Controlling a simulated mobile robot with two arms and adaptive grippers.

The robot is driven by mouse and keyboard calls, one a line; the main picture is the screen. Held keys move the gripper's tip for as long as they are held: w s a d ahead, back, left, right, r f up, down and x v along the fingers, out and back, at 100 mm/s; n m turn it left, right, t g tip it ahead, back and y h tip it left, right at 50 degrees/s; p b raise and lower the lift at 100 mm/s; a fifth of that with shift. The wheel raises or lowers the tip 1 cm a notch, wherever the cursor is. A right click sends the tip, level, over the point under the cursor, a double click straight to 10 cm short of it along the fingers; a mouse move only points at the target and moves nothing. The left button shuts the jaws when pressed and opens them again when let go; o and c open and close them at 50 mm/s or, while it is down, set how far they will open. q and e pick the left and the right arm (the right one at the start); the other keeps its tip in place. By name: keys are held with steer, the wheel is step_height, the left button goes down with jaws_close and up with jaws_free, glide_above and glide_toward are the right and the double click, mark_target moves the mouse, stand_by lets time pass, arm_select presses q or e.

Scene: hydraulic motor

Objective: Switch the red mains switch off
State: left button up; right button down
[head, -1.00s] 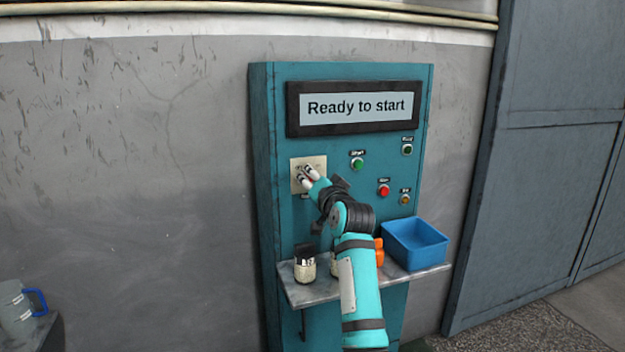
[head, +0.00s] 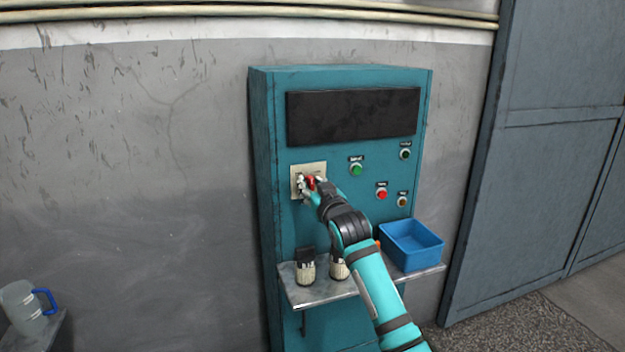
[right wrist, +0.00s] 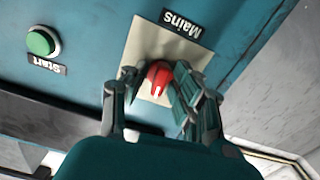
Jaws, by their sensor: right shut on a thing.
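The red mains switch (right wrist: 158,79) sits on a cream plate (right wrist: 140,45) labelled "Mains" on the teal cabinet. It also shows in the head view (head: 311,182), partly covered by my fingers. My right gripper (head: 311,187) is at the plate, shut on the red switch, with one finger on each side of it in the right wrist view (right wrist: 157,88). The display (head: 352,116) above is dark and shows no text. My left gripper is not in view.
A green start button (head: 356,169), a red button (head: 381,194) and small dark knobs are to the right. A shelf (head: 318,293) below holds a blue bin (head: 412,246) and jars (head: 305,268). A jug (head: 25,307) stands at far left.

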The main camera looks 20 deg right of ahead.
steer(key=n+p, duration=0.2)
steer(key=n, duration=0.1)
steer(key=shift+n, duration=0.3)
steer(key=shift+n+p, duration=0.95)
steer(key=shift+n, duration=0.95)
steer(key=shift+f, duration=0.1)
steer(key=c, duration=1.3)
jaws_free()
steer(key=shift+c, duration=0.2)
steer(key=s, duration=1.2)
steer(key=shift+d, duration=0.2)
